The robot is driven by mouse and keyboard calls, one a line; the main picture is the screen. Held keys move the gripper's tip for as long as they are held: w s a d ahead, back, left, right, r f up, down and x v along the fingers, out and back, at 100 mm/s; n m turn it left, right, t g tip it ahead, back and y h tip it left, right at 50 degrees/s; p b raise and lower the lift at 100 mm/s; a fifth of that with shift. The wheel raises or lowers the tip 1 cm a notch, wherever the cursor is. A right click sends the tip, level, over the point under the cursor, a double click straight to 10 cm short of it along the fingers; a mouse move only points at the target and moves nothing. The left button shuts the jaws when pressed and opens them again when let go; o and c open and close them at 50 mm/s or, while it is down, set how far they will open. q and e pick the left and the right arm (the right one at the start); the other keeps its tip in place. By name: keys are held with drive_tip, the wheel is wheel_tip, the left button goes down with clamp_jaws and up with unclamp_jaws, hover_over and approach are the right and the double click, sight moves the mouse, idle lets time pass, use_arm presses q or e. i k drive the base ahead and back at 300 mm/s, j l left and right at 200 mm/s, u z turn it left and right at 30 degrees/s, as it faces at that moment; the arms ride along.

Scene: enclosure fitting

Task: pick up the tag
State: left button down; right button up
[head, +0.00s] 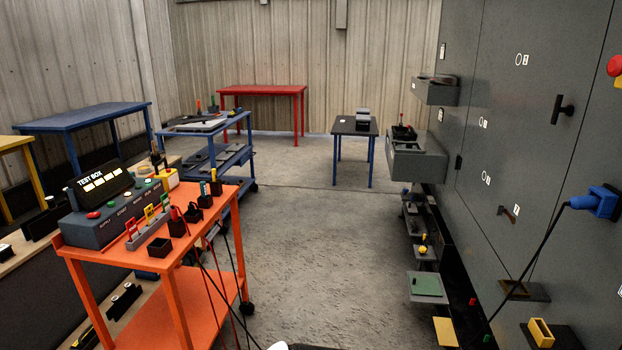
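No single item can be clearly made out as the tag. Small red (131,228), yellow (149,213) and green (165,201) upright pieces stand in a grey rack on the orange cart (204,265). They may be tags or locks; at this size I cannot tell. Neither of my grippers shows in the head view.
A test box (113,212) and several small black bins, one empty (160,247), share the orange cart's top. A grey cabinet (500,130) with shelves lines the right. Open concrete floor (325,235) lies between. A blue cart (205,127) stands behind.

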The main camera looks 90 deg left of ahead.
sight(165, 200)
drive_tip(key=u, duration=3.4)
drive_tip(key=i+l+u, duration=0.65)
drive_tip(key=k+l, duration=0.05)
drive_tip(key=l, duration=0.05)
